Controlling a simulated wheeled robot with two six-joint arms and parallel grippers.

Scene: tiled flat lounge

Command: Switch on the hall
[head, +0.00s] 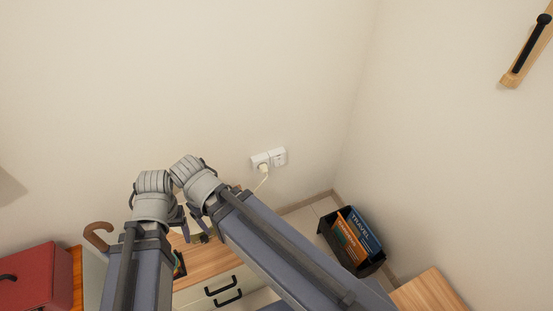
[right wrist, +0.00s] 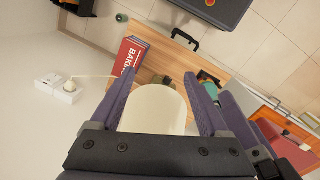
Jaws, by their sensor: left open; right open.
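A pale cream cylinder (right wrist: 155,108), which looks like a lampshade, stands between the spread fingers of my right gripper (right wrist: 160,77) in the right wrist view. I cannot tell whether the fingers touch it. It looks unlit, and no switch can be made out on it. A white double wall socket (head: 268,158) holds a plug (head: 264,168) with a pale cord, and it also shows in the right wrist view (right wrist: 58,88). The cord runs towards the cylinder; its end is hidden. My left gripper (head: 182,222) is open above the cabinet top, close beside the right arm.
The wooden-topped cabinet (head: 206,258) has drawers with black handles. A red book (right wrist: 130,56) lies on its top. A black bin with books (head: 352,240) stands on the tiled floor. A red box (head: 35,275) and a curved brown handle (head: 97,235) are at left.

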